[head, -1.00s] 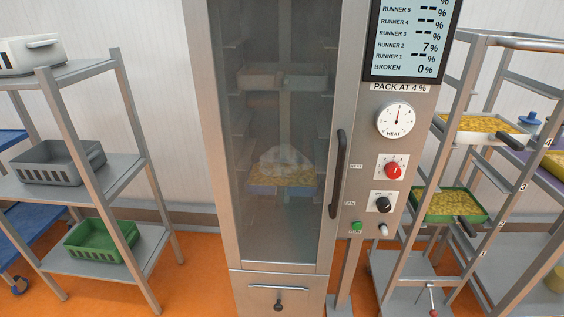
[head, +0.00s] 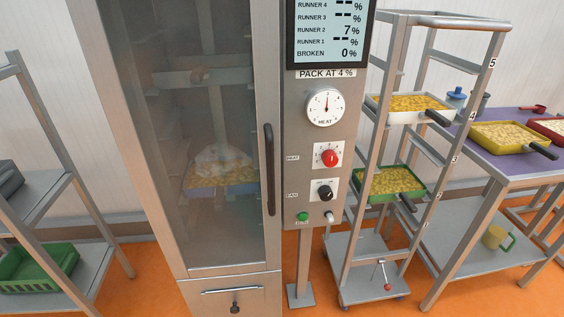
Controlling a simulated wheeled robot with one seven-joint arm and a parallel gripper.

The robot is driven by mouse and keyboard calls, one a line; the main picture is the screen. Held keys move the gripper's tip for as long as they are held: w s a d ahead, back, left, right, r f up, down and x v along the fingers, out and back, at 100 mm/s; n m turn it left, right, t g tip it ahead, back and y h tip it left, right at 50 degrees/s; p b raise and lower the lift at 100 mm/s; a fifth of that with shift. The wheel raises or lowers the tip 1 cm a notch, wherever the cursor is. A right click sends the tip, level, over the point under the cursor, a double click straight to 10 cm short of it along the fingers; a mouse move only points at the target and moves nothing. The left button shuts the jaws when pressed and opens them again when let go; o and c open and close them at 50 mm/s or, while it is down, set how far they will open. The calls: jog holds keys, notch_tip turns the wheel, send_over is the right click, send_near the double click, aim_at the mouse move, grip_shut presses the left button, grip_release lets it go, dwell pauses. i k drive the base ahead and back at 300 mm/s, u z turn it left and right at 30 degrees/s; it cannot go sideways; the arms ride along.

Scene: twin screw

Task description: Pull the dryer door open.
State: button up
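The dryer is a tall steel cabinet with a glass-panelled door (head: 222,235). The door looks shut. Its dark vertical handle (head: 269,170) runs along the door's right edge, beside the control panel (head: 313,180). Through the glass, a tray of yellow pieces (head: 222,176) shows dimly on an inner runner, with a pale, hazy shape above it. The display (head: 328,30) reads 7% for runner 2 and 0% broken. My gripper is not in view.
A rolling rack (head: 372,250) with two trays of yellow pieces stands right of the dryer. A purple-topped table (head: 495,165) with more trays is farther right. A shelf with a green crate (head: 38,268) is at left. Orange floor shows between them.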

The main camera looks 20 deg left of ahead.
aim_at(94, 25)
jog(key=k, duration=1.55)
jog(key=u, duration=0.45)
jog(key=i, duration=1)
